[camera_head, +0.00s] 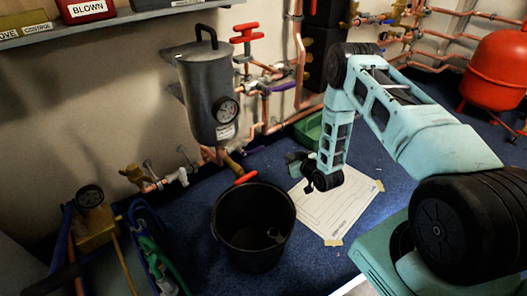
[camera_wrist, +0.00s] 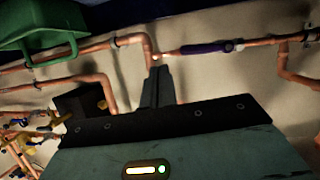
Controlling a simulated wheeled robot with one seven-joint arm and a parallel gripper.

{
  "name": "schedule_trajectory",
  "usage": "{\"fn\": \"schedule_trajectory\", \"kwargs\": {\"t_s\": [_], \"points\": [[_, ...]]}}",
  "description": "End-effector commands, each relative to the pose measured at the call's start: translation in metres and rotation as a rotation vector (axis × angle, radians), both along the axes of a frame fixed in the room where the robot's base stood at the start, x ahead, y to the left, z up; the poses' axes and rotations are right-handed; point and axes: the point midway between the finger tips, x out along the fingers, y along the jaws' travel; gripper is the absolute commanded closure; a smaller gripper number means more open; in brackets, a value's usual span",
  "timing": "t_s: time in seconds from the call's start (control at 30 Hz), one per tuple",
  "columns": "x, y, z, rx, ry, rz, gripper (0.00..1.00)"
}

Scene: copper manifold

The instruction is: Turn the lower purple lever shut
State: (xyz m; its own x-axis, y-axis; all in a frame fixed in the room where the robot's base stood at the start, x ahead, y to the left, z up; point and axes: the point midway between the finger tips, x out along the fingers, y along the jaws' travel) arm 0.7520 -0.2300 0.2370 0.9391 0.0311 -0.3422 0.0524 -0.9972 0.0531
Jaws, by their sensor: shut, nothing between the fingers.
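A lower purple lever (camera_wrist: 207,47) lies along a copper pipe in the wrist view, just to the right of my fingertips. In the head view a small purple piece low on the wall pipes (camera_head: 256,150) appears to be this lever. A higher purple lever (camera_head: 285,87) sits on the pipes beside the grey tank. My gripper (camera_wrist: 160,72) is shut and empty, its fingertips close to a pipe bend left of the lever. Whether they touch anything is unclear. My gripper also shows dark in the head view (camera_head: 297,160), above the floor.
A black bucket (camera_head: 253,228) stands on the blue floor below the grey tank (camera_head: 209,95). A green bin (camera_wrist: 45,25) is near the pipes. A paper sheet (camera_head: 335,205) is taped to the floor. A red tank (camera_head: 497,67) stands at the right.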

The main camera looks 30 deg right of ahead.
Motion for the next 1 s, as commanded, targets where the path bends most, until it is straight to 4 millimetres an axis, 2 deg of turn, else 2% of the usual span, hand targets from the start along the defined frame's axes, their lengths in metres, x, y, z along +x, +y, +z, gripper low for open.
{"fn": "schedule_trajectory", "kwargs": {"t_s": [0.1, 0.2, 0.33, 0.43, 0.57, 0.93, 1.0], "points": [[-0.005, 0.023, 0.019, 0.070, -0.151, 0.075, 1.00], [-0.009, 0.034, 0.033, 0.119, -0.233, 0.115, 1.00], [-0.010, 0.041, 0.041, 0.148, -0.282, 0.138, 1.00], [-0.004, 0.043, 0.041, 0.152, -0.290, 0.142, 1.00], [0.015, 0.047, 0.039, 0.152, -0.291, 0.141, 1.00], [0.089, 0.061, 0.033, 0.150, -0.290, 0.140, 1.00], [0.089, 0.062, 0.019, 0.150, -0.284, 0.138, 1.00]]}}
